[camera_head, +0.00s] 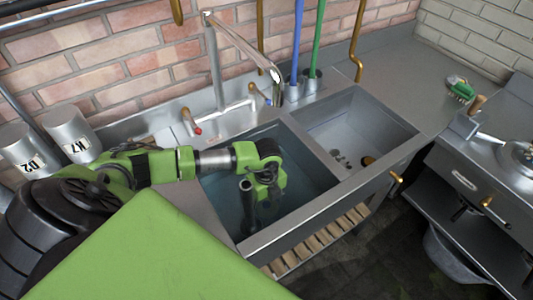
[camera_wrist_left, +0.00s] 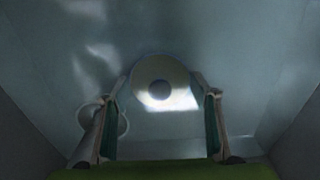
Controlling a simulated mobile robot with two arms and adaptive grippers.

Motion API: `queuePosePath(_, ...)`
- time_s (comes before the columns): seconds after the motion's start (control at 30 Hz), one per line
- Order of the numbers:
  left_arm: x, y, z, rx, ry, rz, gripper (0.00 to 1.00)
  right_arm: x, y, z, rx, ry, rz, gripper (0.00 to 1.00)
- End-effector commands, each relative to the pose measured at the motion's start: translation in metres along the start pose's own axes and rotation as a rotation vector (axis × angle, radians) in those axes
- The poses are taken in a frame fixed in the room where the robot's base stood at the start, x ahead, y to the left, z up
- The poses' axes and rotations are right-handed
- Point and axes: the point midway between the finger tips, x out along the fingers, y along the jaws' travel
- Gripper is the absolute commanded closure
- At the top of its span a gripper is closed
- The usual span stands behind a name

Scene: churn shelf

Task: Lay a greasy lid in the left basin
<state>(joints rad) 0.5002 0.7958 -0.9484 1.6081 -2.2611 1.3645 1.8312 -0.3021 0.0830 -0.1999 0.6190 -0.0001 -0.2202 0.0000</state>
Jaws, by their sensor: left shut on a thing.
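The left basin (camera_head: 290,221) holds bluish water. My left gripper (camera_head: 250,207) reaches down into it; in the head view its fingertips are too low and dark to make out. In the left wrist view, the left gripper (camera_wrist_left: 160,84) has its two fingers on either side of a pale round lid (camera_wrist_left: 146,71) with a dark round centre, and is shut on it. A fainter round outline (camera_wrist_left: 122,121) shows beside the left finger, partly hidden by it; I cannot tell what it is. My right gripper is not in view.
The right basin (camera_head: 400,133) has a few small things on its floor. A tall curved tap (camera_head: 246,46) stands behind the basins. A green brush (camera_head: 461,89) lies on the right counter. Two metal canisters (camera_head: 70,133) stand at the left.

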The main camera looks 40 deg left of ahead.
Motion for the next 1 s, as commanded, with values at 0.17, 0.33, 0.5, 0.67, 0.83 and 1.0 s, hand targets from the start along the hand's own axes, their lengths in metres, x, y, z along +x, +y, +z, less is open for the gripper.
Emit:
queuePosePath(0.17,0.002,0.000,0.000,0.000,0.000,0.000,0.68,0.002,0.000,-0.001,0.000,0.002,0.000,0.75)
queuePosePath(0.33,0.002,0.000,0.000,0.000,0.000,0.000,0.40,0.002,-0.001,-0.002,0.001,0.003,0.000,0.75)
queuePosePath(0.5,0.002,0.000,0.000,0.000,0.000,0.000,0.40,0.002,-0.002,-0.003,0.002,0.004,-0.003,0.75)
queuePosePath(0.67,-0.004,-0.001,0.000,0.001,0.000,-0.002,0.40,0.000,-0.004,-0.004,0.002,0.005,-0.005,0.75)
queuePosePath(0.83,-0.031,-0.001,0.001,0.003,-0.001,-0.005,0.40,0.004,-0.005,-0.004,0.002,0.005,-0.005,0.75)
queuePosePath(1.0,-0.069,-0.002,0.001,0.002,-0.001,-0.005,0.40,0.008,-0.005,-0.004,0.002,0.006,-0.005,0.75)
